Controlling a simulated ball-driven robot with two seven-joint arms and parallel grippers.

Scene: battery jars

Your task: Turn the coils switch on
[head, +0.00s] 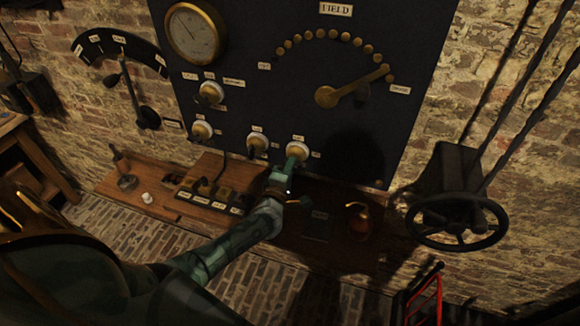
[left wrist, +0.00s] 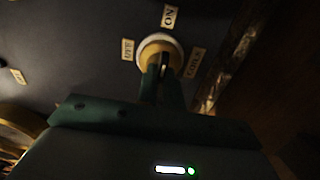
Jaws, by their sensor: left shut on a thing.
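The coils switch (head: 298,148) is a round white and brass knob low on the dark panel (head: 245,95). In the left wrist view the same switch (left wrist: 158,43) has an OFF label (left wrist: 127,49) at its left, an ON label (left wrist: 169,16) above and a COILS label (left wrist: 195,63) at its right. My left gripper (head: 295,157) reaches the switch; in the left wrist view its green fingers (left wrist: 163,75) are shut on the switch's handle. The fingers partly hide the handle, so I cannot tell which label it points to. My right gripper is not in view.
Similar switches (head: 257,142) (head: 201,130) (head: 211,92) sit left on the panel. A wooden shelf (head: 150,206) below holds labelled blocks and a copper-coloured vessel (head: 358,222). A dark handwheel (head: 456,222) stands at the right. A brass field arm (head: 350,87) is above.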

